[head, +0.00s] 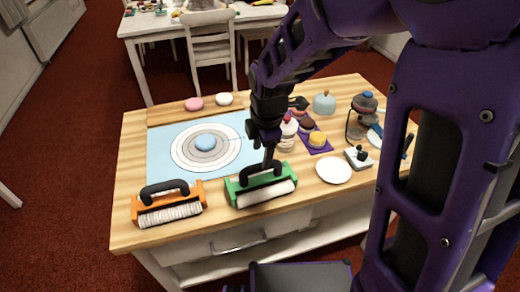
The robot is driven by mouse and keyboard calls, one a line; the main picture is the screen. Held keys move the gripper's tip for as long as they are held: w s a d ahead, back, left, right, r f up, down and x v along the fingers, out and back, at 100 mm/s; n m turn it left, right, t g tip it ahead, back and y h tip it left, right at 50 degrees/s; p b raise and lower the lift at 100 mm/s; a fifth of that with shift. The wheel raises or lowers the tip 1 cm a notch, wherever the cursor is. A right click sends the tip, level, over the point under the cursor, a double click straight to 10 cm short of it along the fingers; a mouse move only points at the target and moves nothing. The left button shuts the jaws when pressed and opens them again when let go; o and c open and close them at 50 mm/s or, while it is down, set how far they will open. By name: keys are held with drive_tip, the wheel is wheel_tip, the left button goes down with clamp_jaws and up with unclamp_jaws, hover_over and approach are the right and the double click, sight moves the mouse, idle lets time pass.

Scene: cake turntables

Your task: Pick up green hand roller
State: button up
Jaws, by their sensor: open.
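The green hand roller (233,190) lies near the front edge of the wooden table, right of centre. It has a green frame, a black arched handle and a white roller along its front. My gripper (267,165) points down at the black handle and overlaps it in the head view. It is open. I cannot tell whether the fingers touch the handle or straddle it. An orange hand roller (169,205) of the same shape lies to the left at the front edge.
A white chair (209,48) is behind.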

sight(261, 165)
drive_tip(key=shift+w+a+f+b, duration=0.1)
drive_tip(key=shift+w+f+b, duration=0.15)
drive_tip(key=shift+f+b, duration=0.85)
drive_tip(key=shift+w+d+f+b, duration=0.15)
drive_tip(key=shift+f+b, duration=0.55)
drive_tip(key=shift+f, duration=0.75)
drive_tip(key=shift+w+a+f+b, duration=0.15)
drive_tip(key=shift+w+f+b, duration=0.15)
drive_tip(key=shift+f+b, duration=0.8)
drive_tip(key=shift+f+p, duration=0.1)
drive_tip(key=shift+p, duration=0.2)
drive_tip(key=shift+c, duration=0.2)
clamp_jaws()
